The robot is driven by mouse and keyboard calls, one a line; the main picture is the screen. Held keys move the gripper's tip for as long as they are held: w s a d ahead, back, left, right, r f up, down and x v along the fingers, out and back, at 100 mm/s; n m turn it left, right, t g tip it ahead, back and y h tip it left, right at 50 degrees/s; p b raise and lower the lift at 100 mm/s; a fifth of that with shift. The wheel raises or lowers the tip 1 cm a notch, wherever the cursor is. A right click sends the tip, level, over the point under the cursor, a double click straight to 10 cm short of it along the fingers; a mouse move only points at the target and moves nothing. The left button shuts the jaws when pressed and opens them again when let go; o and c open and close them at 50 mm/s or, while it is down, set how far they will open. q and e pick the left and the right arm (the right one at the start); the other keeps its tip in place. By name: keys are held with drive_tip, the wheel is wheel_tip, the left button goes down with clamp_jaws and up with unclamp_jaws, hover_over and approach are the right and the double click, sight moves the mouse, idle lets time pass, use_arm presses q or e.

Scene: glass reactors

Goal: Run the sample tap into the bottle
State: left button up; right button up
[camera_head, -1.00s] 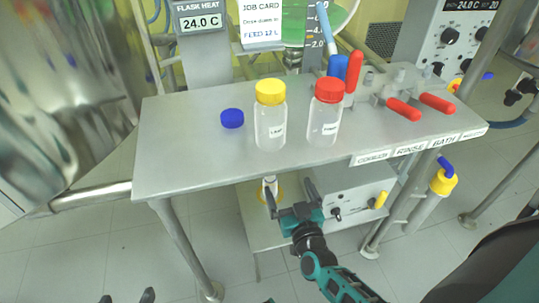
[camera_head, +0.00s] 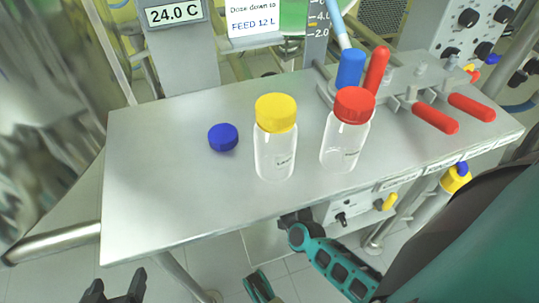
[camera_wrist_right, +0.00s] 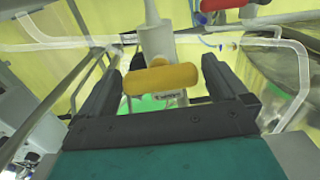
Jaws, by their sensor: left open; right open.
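A clear bottle with a yellow cap (camera_head: 276,135) and a clear bottle with a red cap (camera_head: 346,130) stand upright on the steel bench. A loose blue cap (camera_head: 223,137) lies left of them. A yellow handle (camera_wrist_right: 160,79) on a grey fitting (camera_wrist_right: 157,42) shows in the right wrist view. My right gripper (camera_wrist_right: 161,60) is open, with its fingers on either side of this handle; contact cannot be told. My left gripper (camera_head: 117,285) is open and empty at the lower left, in front of the bench.
The steel bench (camera_head: 150,190) is bare at its left. Red-handled valves (camera_head: 435,116) and a blue part (camera_head: 350,68) sit at its back right. A red part (camera_wrist_right: 225,5) shows above the yellow handle.

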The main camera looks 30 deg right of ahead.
use_arm(q)
drive_tip(key=shift+w+d, duration=0.15)
drive_tip(key=shift+w, duration=0.15)
use_arm(e)
drive_tip(key=shift+w, duration=0.25)
drive_tip(key=c, duration=0.8)
drive_tip(key=shift+r+n+p, duration=0.2)
drive_tip(key=shift+n+p, duration=0.2)
drive_tip(key=shift+p, duration=0.35)
drive_tip(key=shift+c, duration=0.2)
drive_tip(key=shift+n+p, duration=0.6)
drive_tip(key=shift+p, duration=0.15)
drive_tip(key=n+p, duration=0.2)
drive_tip(key=n, duration=0.1)
drive_tip(key=shift+p, duration=0.35)
use_arm(q)
drive_tip(key=shift+s+a+r+p, duration=0.15)
drive_tip(key=shift+a+r, duration=0.1)
drive_tip(key=shift+r, duration=0.35)
drive_tip(key=shift+s+a+r+p, duration=0.15)
drive_tip(key=shift+a+r, duration=0.15)
drive_tip(key=shift+r, duration=0.35)
drive_tip(key=shift+s+a+r+p, duration=0.15)
drive_tip(key=shift+a+r, duration=0.1)
drive_tip(key=shift+r, duration=0.35)
use_arm(e)
drive_tip(key=shift+f+n, duration=0.15)
drive_tip(key=shift+n, duration=0.65)
